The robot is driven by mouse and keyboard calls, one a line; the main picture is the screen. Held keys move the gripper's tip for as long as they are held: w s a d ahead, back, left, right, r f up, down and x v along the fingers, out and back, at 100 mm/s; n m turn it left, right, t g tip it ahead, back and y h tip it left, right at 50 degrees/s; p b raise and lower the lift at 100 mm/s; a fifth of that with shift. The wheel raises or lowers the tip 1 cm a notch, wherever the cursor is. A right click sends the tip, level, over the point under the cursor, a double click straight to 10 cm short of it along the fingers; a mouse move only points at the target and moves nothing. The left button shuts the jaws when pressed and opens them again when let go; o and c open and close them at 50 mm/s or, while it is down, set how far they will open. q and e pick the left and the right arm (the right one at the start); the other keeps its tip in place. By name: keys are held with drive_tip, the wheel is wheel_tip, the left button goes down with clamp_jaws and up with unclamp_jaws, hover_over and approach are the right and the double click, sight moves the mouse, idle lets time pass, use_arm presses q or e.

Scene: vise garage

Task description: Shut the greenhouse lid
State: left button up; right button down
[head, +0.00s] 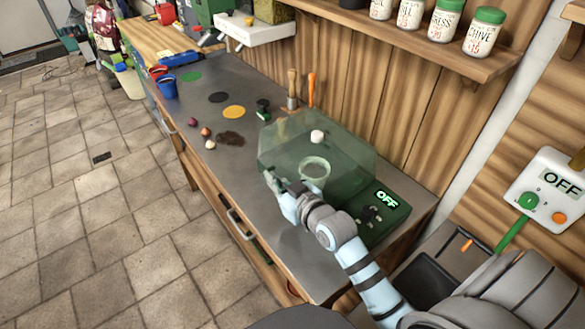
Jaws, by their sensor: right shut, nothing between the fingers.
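The greenhouse is a clear green box on the workbench, with a dark green control panel (383,212) reading OFF at its right end. Its see-through lid (345,150) stands over a small pale pot (314,172). A round white knob (317,136) shows at the lid's upper part. The lid looks down or nearly down; I cannot tell if its front edge rests on the base. My right gripper (272,180) is shut and empty at the lid's front left lower corner, close to it; contact is unclear. The gripper and forearm hide part of the front edge. My left gripper is out of view.
A shelf (420,40) with seed jars hangs above. A wall switch box (548,190) is at right. The tiled floor is open at left.

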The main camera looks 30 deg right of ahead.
drive_tip(key=s+r+p, duration=0.3)
drive_tip(key=s+r, duration=0.2)
drive_tip(key=s, duration=0.4)
drive_tip(key=shift+s+d+r, duration=0.15)
drive_tip(key=shift+s+r, duration=0.1)
drive_tip(key=shift+s, duration=0.15)
